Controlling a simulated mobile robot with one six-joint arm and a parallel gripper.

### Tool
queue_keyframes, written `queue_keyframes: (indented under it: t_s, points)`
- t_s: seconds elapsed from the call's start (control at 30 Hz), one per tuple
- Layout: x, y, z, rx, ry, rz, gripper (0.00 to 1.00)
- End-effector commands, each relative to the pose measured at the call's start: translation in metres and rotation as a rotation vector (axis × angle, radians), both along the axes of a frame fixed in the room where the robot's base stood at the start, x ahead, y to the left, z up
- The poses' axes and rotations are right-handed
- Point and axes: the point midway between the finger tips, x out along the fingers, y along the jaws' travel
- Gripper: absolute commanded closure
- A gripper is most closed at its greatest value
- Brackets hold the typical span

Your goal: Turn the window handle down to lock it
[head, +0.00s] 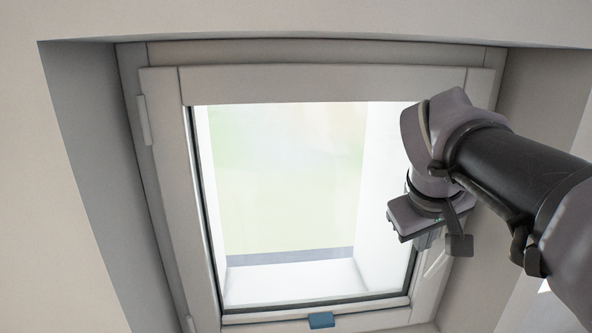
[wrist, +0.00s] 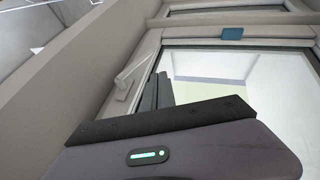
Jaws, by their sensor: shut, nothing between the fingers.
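The window (head: 285,190) is set in a deep recess, with a pale frame (head: 165,150) around bright glass. The window handle (wrist: 133,72) is a pale grey lever on the frame's side in the wrist view, slanting up and right from its base. My gripper (head: 428,240) is shut and empty in front of the right side of the window. In the wrist view its dark fingers (wrist: 158,92) appear beside the lever; I cannot tell whether they touch it.
A small blue piece (head: 320,320) sits on the bottom frame, and shows at the top of the wrist view (wrist: 232,33). A hinge (head: 144,119) is on the left frame. The recess wall (head: 540,110) stands close on my arm's right. The space before the glass is free.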

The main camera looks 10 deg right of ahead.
Motion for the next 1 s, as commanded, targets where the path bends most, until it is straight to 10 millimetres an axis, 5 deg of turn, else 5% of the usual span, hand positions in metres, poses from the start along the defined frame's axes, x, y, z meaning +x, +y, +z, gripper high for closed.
queue_keyframes:
  t_s: [0.03,0.17,0.6,1.0]
  points:
    - [0.001,-0.003,0.010,-0.007,0.003,0.001,1.00]
    - [0.005,-0.008,0.000,-0.013,0.009,0.002,1.00]
    - [0.040,-0.038,-0.079,-0.010,0.009,0.000,1.00]
    - [0.047,-0.074,-0.095,-0.010,0.005,0.002,1.00]
